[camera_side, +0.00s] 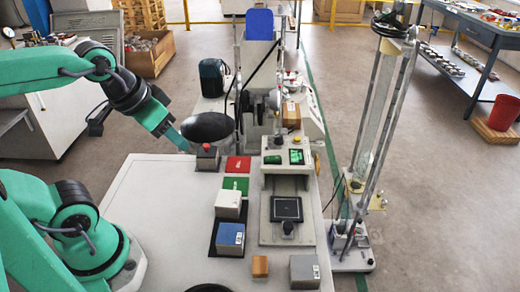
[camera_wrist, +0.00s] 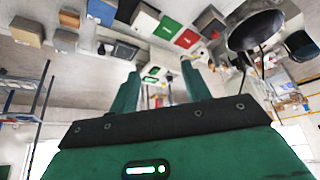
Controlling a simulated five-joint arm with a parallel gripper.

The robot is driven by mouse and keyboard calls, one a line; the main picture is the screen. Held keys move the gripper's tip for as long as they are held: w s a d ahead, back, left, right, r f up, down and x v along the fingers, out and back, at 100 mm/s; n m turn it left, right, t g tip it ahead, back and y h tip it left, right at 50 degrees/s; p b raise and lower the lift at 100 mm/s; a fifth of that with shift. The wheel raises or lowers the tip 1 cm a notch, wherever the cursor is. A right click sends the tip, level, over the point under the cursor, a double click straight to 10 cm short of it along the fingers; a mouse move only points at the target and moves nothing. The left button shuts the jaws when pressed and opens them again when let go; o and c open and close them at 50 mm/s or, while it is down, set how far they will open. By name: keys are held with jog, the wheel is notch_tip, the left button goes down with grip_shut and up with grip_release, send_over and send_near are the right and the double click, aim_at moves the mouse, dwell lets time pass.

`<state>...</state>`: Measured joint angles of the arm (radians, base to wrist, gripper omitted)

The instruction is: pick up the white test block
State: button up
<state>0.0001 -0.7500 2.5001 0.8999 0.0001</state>
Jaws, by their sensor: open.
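Red (camera_side: 238,164) and green (camera_side: 235,186) squares lie behind the white block. A box with a red button (camera_side: 207,157) stands close to my gripper. A test machine (camera_side: 287,200) stands to the right. An orange block (camera_side: 260,266) and grey block (camera_side: 304,271) are at the front. The bench's left side is clear.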

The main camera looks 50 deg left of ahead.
jog(key=o, duration=0.7)
jog(key=n+g, duration=0.5)
jog(key=n, duration=0.3)
send_over(229, 199)
notch_tip(229, 199, down, 15)
jog(key=shift+a, duration=0.15)
jog(key=shift+f+g, duration=0.3)
jog(key=shift+f, duration=1.4)
jog(key=shift+f, duration=0.1)
